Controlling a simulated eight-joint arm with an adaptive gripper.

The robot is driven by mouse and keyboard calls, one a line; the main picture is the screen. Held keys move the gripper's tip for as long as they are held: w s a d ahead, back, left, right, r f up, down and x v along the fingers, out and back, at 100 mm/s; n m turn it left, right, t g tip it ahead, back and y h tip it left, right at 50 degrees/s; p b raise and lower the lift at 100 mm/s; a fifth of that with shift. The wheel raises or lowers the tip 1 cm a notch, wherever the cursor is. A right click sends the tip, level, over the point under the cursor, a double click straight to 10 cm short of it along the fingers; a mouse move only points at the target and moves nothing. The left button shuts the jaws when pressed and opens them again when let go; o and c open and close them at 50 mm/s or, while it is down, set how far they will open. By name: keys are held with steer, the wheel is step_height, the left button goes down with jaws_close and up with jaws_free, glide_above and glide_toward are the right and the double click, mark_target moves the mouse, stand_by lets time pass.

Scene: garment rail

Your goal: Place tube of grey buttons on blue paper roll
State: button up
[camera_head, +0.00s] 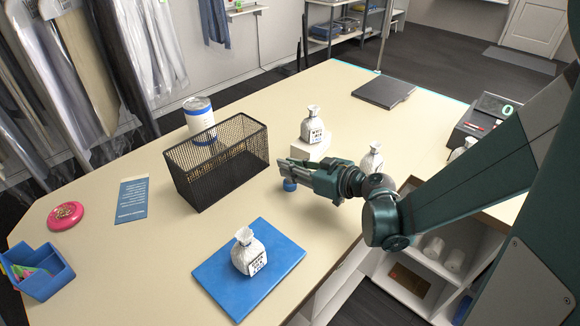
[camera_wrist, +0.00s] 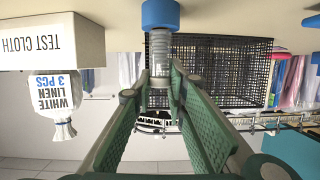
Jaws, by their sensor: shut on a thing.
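My gripper (camera_head: 292,172) is low over the beige table in the head view, just right of the black mesh basket. It is shut on a tube with a blue cap (camera_head: 289,185). In the wrist view the tube (camera_wrist: 159,70) stands between the fingers, its clear body showing greyish contents, its blue cap at the table end. I cannot tell whether the cap touches the table. No blue paper roll is plainly recognisable; a white and blue cylinder (camera_head: 199,120) stands upright behind the basket, and I cannot tell whether it is that roll.
The mesh basket (camera_head: 217,160) stands close left of my gripper. A white box (camera_head: 311,147) bearing a white linen bag (camera_head: 313,125) is just behind. A blue mat (camera_head: 215,280) with another bag (camera_head: 248,252) lies in front. A blue card (camera_head: 131,200) and pink disc (camera_head: 66,215) lie left.

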steer(key=shift+f, duration=0.1)
steer(key=o, duration=0.8)
steer(key=shift+o, duration=0.2)
steer(key=shift+s+d+r, duration=0.25)
steer(key=shift+d+r, duration=0.05)
steer(key=shift+d, duration=0.1)
steer(key=p+v, duration=0.2)
steer(key=v, duration=0.9)
steer(key=shift+s, duration=0.15)
stand_by(0.3)
